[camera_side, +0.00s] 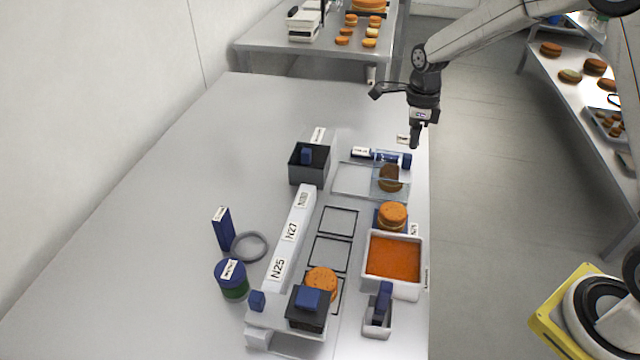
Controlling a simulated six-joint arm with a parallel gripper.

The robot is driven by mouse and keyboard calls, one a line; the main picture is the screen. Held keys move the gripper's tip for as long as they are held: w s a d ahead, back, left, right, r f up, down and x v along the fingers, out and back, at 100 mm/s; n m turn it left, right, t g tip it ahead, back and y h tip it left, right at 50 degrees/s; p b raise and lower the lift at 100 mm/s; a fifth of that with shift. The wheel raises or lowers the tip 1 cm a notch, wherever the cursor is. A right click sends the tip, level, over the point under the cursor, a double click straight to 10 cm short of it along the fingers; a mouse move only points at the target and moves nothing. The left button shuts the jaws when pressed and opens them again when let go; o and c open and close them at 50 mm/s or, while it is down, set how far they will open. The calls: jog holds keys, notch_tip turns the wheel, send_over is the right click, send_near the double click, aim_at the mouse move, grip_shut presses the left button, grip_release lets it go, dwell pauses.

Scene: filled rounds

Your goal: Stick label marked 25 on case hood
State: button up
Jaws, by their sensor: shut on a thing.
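My gripper (415,141) is above the far right edge of the table, pointing down, and is shut on a small white label (402,139). The label sticks out to the left of the fingertips; its marking is too small to read. A clear, bluish box that looks like the case hood (405,171) stands over a brown round (390,184), below my gripper in the picture. The label appears apart from the hood. A white rail (291,240) carries tags reading N25 (277,268), N27 (292,231) and one less legible tag.
A dark open box (310,172) stands to the left. A white tray with orange filling (394,256), stacked rounds (392,215) and a green jar (233,283) stand nearer. The left of the table is clear.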

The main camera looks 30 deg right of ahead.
aim_at(391, 165)
jog(key=w+a, duration=0.1)
jog(key=w+a+f, duration=0.1)
jog(key=w, duration=0.1)
jog(key=shift+a, duration=0.2)
jog(key=shift+f, duration=0.2)
jog(key=shift+f, duration=2.85)
jog(key=shift+f, duration=0.25)
jog(key=o, duration=0.9)
jog(key=shift+c, duration=0.2)
jog(key=shift+r, duration=0.15)
jog(key=shift+r, duration=2.85)
